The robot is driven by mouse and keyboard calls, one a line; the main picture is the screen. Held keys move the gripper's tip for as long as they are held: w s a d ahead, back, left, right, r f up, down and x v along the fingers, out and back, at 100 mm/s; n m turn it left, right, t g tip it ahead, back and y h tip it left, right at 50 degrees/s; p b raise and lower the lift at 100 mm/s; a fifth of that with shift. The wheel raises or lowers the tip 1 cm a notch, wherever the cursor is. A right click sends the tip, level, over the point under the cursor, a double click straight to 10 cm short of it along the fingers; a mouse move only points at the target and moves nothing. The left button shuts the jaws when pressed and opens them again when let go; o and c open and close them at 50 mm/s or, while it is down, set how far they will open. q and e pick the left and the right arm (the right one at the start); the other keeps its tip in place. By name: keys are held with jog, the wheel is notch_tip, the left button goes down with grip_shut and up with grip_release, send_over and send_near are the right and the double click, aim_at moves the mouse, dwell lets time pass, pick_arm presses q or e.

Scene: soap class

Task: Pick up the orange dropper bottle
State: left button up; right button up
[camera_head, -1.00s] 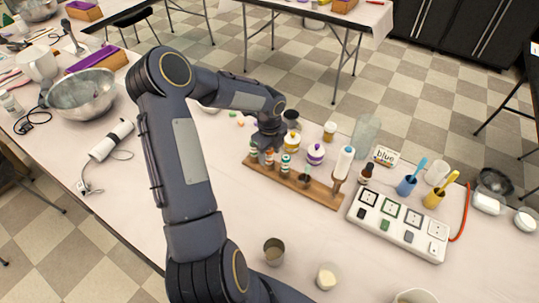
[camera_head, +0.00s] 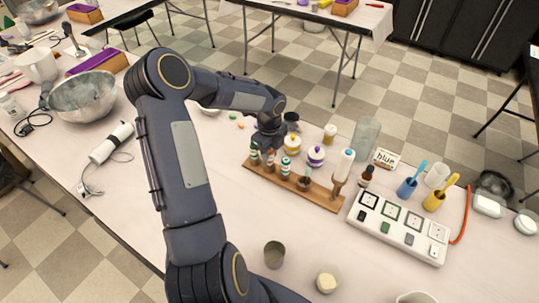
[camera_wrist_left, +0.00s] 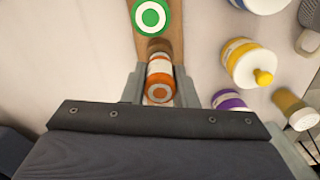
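The orange dropper bottle (camera_wrist_left: 159,78) has a white label and a ringed cap. It stands in the wooden rack (camera_head: 328,199) between the two fingers of my left gripper (camera_wrist_left: 160,86) in the left wrist view. The fingers are close on both sides of it; whether they touch it is not clear. In the head view my left gripper (camera_head: 268,146) points down at the rack's left end, and the orange bottle (camera_head: 269,158) shows just below it. A green-capped bottle (camera_wrist_left: 151,17) stands in the rack beside it. My right gripper is not in view.
Purple (camera_head: 316,156) and yellow (camera_head: 292,144) topped jars stand just behind the rack. Two small cups stand in front, with clear table between.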

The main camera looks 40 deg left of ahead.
pick_arm(q)
notch_tip(320, 180, up, 3)
jog(key=shift+s+f, duration=0.1)
jog(key=shift+f, duration=0.1)
jog(key=s+d+r+p, duration=0.1)
jog(key=s+d+r, duration=0.2)
jog(key=s+r, duration=0.3)
jog(key=s+d+r+p, duration=0.2)
jog(key=s+d+r, duration=0.2)
jog(key=s+r, duration=0.2)
jog(key=shift+r, duration=0.75)
jog(key=shift+a, duration=0.1)
jog(key=shift+f, duration=0.1)
